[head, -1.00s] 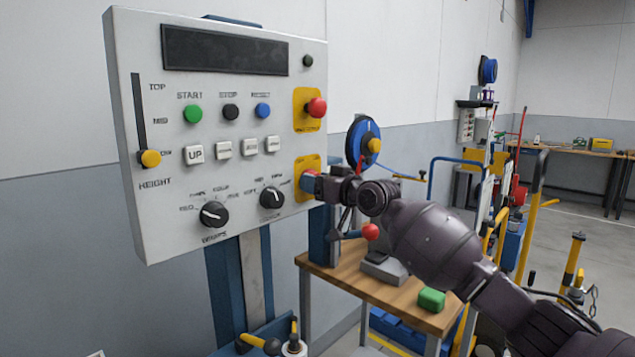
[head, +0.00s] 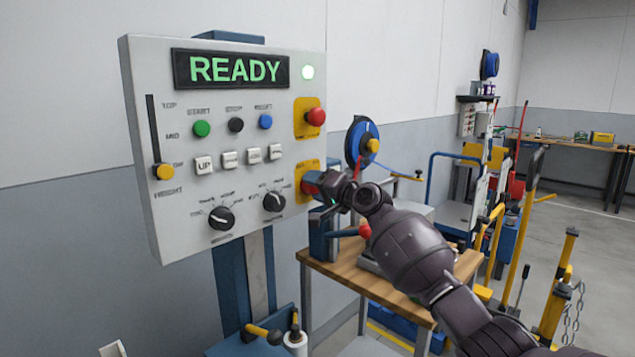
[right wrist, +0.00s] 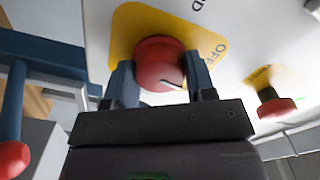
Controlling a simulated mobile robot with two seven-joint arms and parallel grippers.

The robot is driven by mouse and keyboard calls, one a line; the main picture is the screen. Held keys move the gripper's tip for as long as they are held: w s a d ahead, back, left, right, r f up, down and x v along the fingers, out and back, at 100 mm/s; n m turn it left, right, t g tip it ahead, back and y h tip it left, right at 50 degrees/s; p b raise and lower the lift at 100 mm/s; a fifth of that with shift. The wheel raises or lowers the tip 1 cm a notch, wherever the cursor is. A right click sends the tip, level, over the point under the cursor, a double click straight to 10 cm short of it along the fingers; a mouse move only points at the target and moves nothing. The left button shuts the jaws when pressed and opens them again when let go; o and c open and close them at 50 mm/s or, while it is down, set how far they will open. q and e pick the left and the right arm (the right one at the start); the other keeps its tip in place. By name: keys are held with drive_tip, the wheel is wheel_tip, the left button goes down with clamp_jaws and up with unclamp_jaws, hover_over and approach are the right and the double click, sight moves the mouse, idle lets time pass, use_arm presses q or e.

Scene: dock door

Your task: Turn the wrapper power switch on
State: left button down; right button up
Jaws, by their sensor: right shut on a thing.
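The wrapper control panel (head: 222,120) is a pale grey box whose display (head: 235,69) reads READY in green, with a lit lamp (head: 307,72) beside it. The power switch is a red rotary knob on a yellow plate, low on the panel's right side. In the right wrist view the red knob (right wrist: 160,62) sits between my two fingers, with the word OFF on the plate (right wrist: 207,48) to its right. My right gripper (head: 316,184) is shut on this knob, and in the head view it hides most of it. My left gripper is not in view.
A red mushroom button (head: 316,116) on its own yellow plate is above the switch. START, STOP and RESET buttons and two black dials (head: 221,217) are to the left. A wooden workbench (head: 368,282) stands below my right arm.

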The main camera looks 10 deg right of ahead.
drive_tip(key=shift+m+p, duration=1.5)
drive_tip(key=shift+m, duration=1.5)
drive_tip(key=o, duration=0.9)
drive_tip(key=p+v, duration=0.2)
drive_tip(key=v, duration=0.8)
drive_tip(key=shift+s+d, duration=0.25)
drive_tip(key=shift+s, duration=0.1)
